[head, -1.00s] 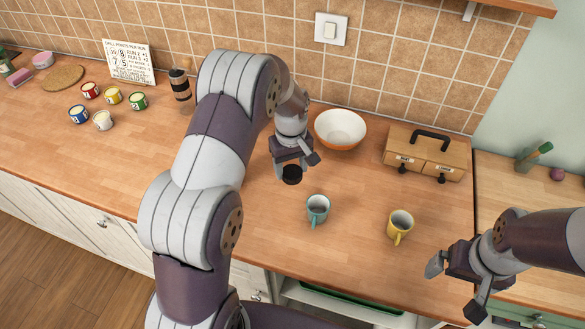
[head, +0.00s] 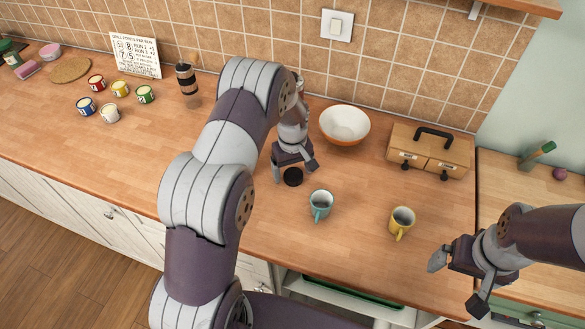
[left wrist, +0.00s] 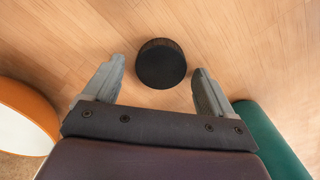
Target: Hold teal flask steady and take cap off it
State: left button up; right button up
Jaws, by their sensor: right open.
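The black cap (head: 293,177) is a short dark cylinder on the counter, clear of any vessel. It also shows in the left wrist view (left wrist: 161,64), in front of and between the two fingertips, with a gap on both sides. My left gripper (head: 295,170) points down over it, open.
A yellow mug (head: 402,222) stands right of the teal vessel. An orange-and-white bowl (head: 344,126) and a wooden drawer box (head: 428,152) stand behind. Small paint tins (head: 120,89) and a dark banded bottle (head: 187,80) are at the left. My left arm hides part of the counter.

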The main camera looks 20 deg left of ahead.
aim_at(293, 173)
pick_arm(q)
jog(key=shift+r, duration=0.25)
notch_tip(293, 173, up, 12)
jog(key=b, duration=0.2)
jog(key=s+d+m, duration=0.2)
jog(key=s+m, duration=0.2)
jog(key=s, duration=0.6)
jog(key=s+d+m+t, duration=0.1)
jog(key=s+m, duration=0.3)
jog(key=s, duration=0.6)
jog(key=shift+d+r+m, duration=0.15)
jog(key=shift+d+m, duration=0.25)
jog(key=shift+d, duration=0.5)
jog(key=shift+s, duration=0.15)
